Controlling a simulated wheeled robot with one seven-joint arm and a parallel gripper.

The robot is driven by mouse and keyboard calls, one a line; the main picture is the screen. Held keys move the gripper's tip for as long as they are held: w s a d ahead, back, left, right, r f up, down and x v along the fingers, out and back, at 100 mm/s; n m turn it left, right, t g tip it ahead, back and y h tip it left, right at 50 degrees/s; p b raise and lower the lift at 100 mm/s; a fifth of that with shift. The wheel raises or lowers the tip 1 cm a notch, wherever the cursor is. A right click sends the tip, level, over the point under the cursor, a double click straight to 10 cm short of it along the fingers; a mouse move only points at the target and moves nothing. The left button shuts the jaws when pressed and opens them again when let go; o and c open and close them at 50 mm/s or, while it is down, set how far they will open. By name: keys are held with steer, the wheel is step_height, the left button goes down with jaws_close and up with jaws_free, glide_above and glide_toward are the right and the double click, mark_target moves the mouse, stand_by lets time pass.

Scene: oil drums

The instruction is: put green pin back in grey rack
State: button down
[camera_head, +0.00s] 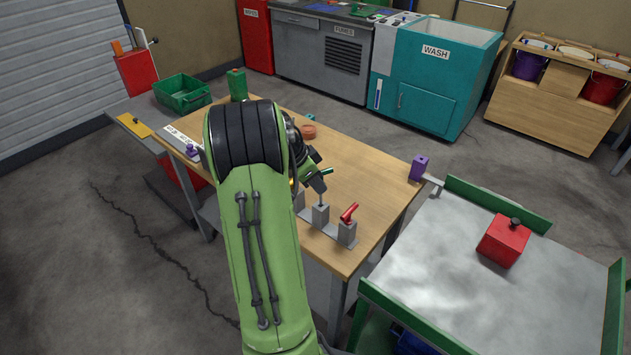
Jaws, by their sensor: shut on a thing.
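The grey rack (320,215) stands along the near edge of the wooden table, with several grey blocks in a row. My gripper (318,180) is above its middle block, partly hidden by my own arm. It is shut on the green pin (327,171), whose green handle end sticks out to the right of the jaws. A thin grey shaft shows below the jaws, upright over the middle block. I cannot tell whether its tip is inside the block. A red-handled pin (349,212) stands in the right block. The left block (299,201) is partly hidden by my arm.
A purple block (419,168) stands at the table's right corner. A metal-topped cart (460,265) with green rails carries a red box (503,242) at the right. A green bin (182,94) and green block (237,84) are at the back left. The table's right half is mostly clear.

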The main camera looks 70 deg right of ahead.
steer(key=shift+f+b, duration=1)
steer(key=shift+f, duration=0.1)
stand_by(0.5)
steer(key=shift+f+b, duration=1.05)
steer(key=shift+f, duration=0.1)
steer(key=shift+f, duration=0.1)
